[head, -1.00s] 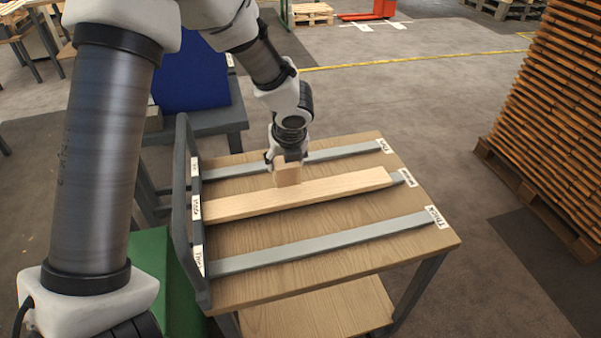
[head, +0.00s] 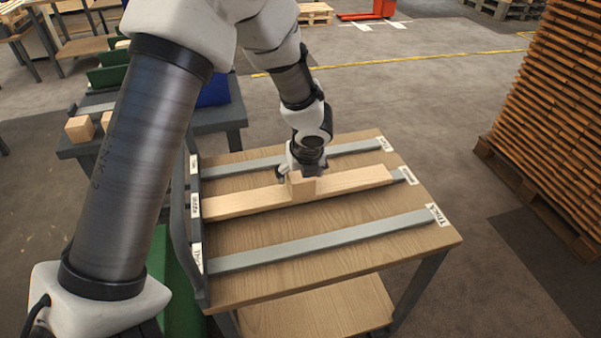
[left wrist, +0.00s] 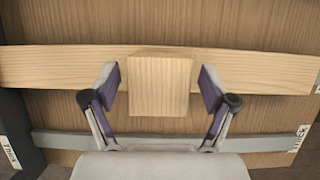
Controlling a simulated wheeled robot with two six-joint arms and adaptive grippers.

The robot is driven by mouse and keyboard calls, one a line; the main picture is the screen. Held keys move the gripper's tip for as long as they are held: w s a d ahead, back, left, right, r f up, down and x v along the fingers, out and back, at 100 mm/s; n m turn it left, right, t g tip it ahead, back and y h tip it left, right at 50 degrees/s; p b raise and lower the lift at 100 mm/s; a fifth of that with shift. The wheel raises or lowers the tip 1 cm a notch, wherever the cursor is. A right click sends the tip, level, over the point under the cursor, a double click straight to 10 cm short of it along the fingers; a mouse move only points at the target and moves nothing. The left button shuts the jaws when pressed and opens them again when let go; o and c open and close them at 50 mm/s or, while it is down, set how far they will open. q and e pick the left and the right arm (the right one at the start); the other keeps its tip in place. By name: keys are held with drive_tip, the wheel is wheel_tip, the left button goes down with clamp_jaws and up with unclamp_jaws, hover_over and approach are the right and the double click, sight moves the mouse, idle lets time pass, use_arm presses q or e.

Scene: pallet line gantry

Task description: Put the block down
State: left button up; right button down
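The wooden block (head: 302,188) is a small pale cube at the middle of a long pale plank (head: 240,203) on the table. In the left wrist view the block (left wrist: 159,84) overlaps the plank (left wrist: 60,68) and reaches past one of its long edges. I cannot tell whether the block fully rests on it. My left gripper (head: 301,172) is right above the block. In the left wrist view its fingers (left wrist: 160,90) stand on either side of the block, with a narrow gap at each side, so it is open. My right gripper is not in view.
The wooden table (head: 340,225) has grey metal strips (head: 330,240) with labels at their ends and a dark upright rail (head: 184,230) at its left. More blocks (head: 80,129) lie on a side table at left. A tall wood stack (head: 545,120) stands at right.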

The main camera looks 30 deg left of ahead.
use_arm(q)
drive_tip(key=shift+r, duration=0.35)
drive_tip(key=p+v, duration=0.5)
drive_tip(key=v, duration=0.7)
drive_tip(key=shift+a+f, duration=0.1)
